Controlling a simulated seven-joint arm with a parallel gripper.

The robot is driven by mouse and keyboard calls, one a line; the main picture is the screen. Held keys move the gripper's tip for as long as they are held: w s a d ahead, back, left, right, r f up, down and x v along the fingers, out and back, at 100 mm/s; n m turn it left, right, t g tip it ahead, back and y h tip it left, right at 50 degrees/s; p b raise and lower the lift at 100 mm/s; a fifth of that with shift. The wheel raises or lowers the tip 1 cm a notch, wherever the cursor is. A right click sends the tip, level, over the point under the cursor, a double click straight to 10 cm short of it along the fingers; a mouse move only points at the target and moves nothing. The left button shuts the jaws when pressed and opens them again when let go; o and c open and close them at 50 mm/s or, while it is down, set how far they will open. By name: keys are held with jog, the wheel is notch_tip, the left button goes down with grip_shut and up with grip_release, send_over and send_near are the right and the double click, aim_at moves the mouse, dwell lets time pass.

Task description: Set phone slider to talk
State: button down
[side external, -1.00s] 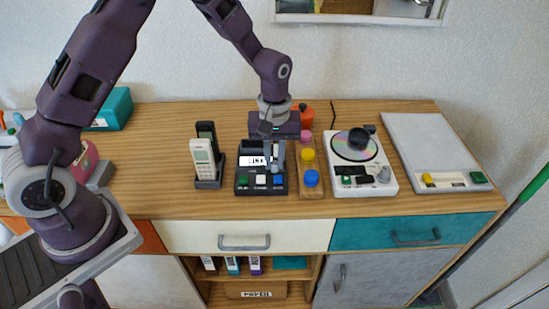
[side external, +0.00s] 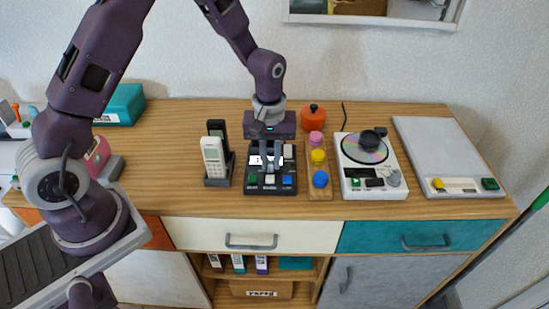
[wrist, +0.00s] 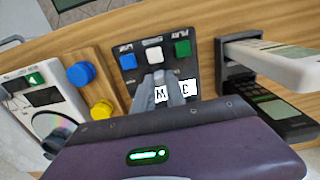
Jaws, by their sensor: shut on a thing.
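The black box (side external: 257,187) sits on the cabinet top. It has a white lettered panel and a row of green, white and blue buttons. My gripper (side external: 269,163) is over it, pointing down, its fingers closed in front of the panel. In the wrist view the fingertips (wrist: 158,80) are just behind the white button (wrist: 154,54) and cover the middle letters of the panel (wrist: 187,88). The small part held, seemingly the slider, is hidden between the fingers. A white handset (side external: 212,154) and a black handset (side external: 216,129) stand in a dark cradle (side external: 219,179) to the left.
A wooden strip (side external: 319,191) with pink, yellow and blue knobs lies close to the box's right. A white disc player (side external: 358,192) and a pale panel (side external: 440,150) lie farther right. An orange pot (side external: 313,116) stands behind.

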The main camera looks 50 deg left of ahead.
aim_at(269, 162)
jog(key=c, duration=1.4)
grip_release()
jog(key=shift+s+a, duration=0.1)
jog(key=shift+a, duration=0.05)
jog(key=shift+o, duration=0.2)
notch_tip(269, 162, up, 7)
jog(key=shift+r, duration=0.1)
jog(key=s+r+m+t, duration=0.35)
jog(key=s+r, duration=0.65)
jog(key=r, duration=0.4)
jog(key=s+r+m+t, duration=0.2)
jog(key=s+m, duration=0.3)
jog(key=s, duration=0.8)
jog(key=shift+s+r, duration=0.15)
jog(key=shift+r, duration=0.25)
